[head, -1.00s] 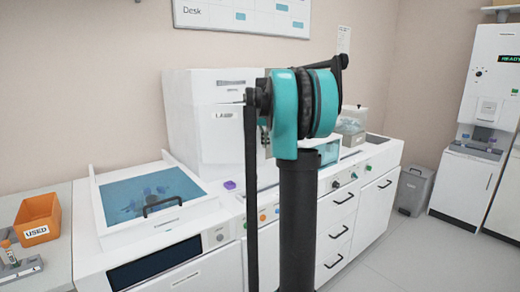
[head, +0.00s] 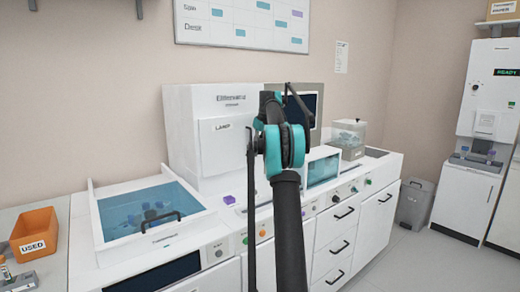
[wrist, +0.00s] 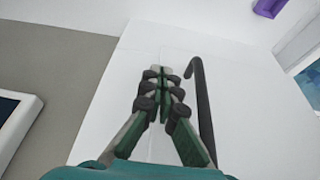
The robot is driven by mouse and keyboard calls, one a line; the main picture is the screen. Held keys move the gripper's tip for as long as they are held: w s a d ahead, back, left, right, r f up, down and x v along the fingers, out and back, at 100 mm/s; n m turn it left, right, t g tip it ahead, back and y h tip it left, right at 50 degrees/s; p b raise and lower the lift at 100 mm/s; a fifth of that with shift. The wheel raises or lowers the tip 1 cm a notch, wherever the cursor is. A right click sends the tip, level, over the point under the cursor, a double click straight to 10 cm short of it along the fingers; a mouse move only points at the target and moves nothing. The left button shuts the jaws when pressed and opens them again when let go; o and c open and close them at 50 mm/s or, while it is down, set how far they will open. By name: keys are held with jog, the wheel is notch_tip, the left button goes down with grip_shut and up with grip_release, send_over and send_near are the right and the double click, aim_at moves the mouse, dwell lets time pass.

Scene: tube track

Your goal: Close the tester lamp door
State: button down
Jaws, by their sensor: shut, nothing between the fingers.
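The tester is a tall white cabinet (head: 205,105) at the back of the counter, with a LAMP label (head: 221,127) on its front. My arm hides its right part, so I cannot tell there how far the lamp door stands open. In the wrist view a plain white panel (wrist: 235,110), perhaps the door, lies behind my gripper (wrist: 161,72). A dark bar handle (wrist: 204,105) with a hooked end is just right of the fingers. My gripper is shut and empty, its fingertips beside the handle, not around it; contact cannot be told. The head view hides my gripper behind my arm.
A blue-windowed bath (head: 150,215) stands left of the tester, and an orange USED bin (head: 34,231) further left. A purple block (head: 228,199) sits on the counter before the tester. Right are a small blue-fronted unit (head: 322,170) and a clear container (head: 347,135).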

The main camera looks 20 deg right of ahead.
jog(key=shift+w+a+n, duration=0.15)
jog(key=shift+w+n, duration=0.15)
jog(key=shift+w, duration=0.35)
jog(key=shift+w+a, duration=0.1)
